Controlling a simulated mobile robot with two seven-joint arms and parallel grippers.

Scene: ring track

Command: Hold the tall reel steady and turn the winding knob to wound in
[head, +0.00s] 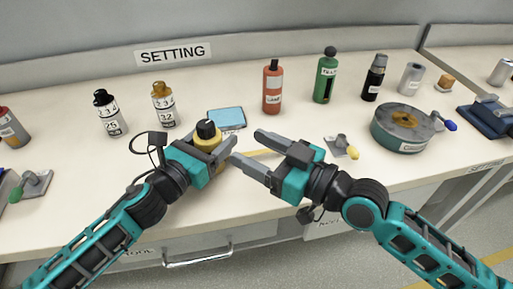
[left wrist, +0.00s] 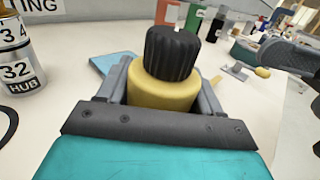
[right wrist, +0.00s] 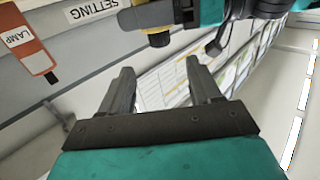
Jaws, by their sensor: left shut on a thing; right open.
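The tall reel (head: 211,146) is a yellow cylinder near the front of the bench, left of centre. Its winding knob (head: 206,129) is black and ribbed, on top; it also shows in the left wrist view (left wrist: 172,52). My left gripper (head: 225,155) is shut on the yellow body (left wrist: 160,92), a finger on each side, below the knob. The reel looks upright. My right gripper (head: 247,155) is open and empty, just right of the reel and apart from it. In the right wrist view, the right gripper (right wrist: 158,85) has nothing between its fingers. The reel's lower part is mostly hidden by the left gripper.
A blue pad (head: 227,118) lies behind the reel. Labelled bottles stand behind: silver-and-black (head: 110,115), gold-topped (head: 164,106), red (head: 272,90) and green (head: 326,78). A small yellow-handled clamp (head: 343,147) and a round green drum (head: 400,130) are at right.

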